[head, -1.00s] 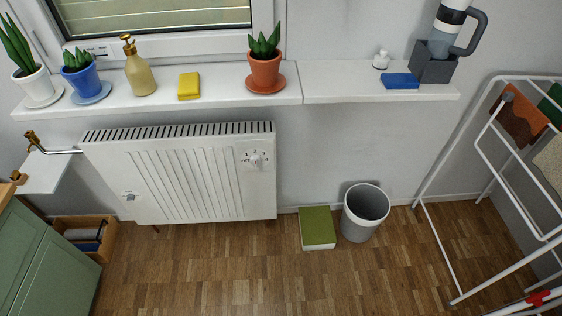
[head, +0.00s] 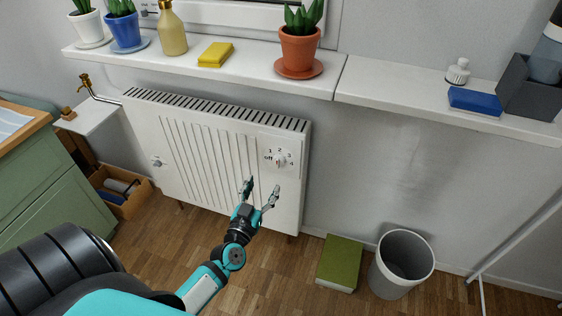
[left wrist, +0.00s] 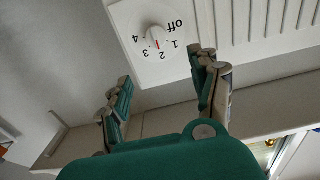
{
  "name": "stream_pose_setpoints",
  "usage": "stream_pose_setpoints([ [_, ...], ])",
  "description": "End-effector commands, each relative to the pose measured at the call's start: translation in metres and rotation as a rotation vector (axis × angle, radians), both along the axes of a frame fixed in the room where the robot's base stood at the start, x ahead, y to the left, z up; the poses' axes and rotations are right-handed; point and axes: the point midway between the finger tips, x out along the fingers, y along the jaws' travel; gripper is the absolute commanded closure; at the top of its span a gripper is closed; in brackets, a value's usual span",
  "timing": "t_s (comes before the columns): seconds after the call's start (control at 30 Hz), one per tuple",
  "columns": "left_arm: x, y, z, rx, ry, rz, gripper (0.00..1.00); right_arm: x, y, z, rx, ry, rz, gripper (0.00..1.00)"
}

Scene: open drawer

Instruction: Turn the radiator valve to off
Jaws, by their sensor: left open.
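The radiator valve is a white round knob (head: 280,161) on a white dial plate at the upper right of the radiator (head: 190,150). Around it are the marks off, 1, 2, 3 and 4. In the left wrist view the knob (left wrist: 155,37) shows upside down, with a red pointer line toward about 2. My left gripper (head: 262,187) is open and empty, in front of the radiator and below the dial in the head view. Its two fingers (left wrist: 160,68) are spread, with the knob beyond the gap between them. They are apart from the knob. My right gripper is out of view.
Above the radiator a white sill (head: 330,85) carries plants, a soap bottle (head: 171,30), a yellow sponge (head: 215,54) and a blue block (head: 474,101). A green box (head: 340,261) and grey bin (head: 401,262) stand on the floor. A green cabinet (head: 55,200) is left.

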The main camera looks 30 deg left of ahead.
Motion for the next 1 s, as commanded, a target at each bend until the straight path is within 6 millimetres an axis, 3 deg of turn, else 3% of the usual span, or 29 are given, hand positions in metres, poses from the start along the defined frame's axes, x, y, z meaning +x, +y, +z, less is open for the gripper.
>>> stream_pose_setpoints([
  [0.3,0.071,0.017,0.000,0.000,-0.003,0.000,0.37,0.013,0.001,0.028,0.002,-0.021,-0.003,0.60],
  [0.5,0.103,0.024,-0.002,-0.001,0.000,-0.001,0.37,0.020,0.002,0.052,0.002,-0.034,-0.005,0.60],
  [0.7,0.119,0.028,-0.001,-0.001,0.000,-0.001,0.37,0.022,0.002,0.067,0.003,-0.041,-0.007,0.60],
  [1.0,0.120,0.029,-0.001,0.000,0.001,-0.001,0.37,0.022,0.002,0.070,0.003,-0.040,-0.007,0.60],
])
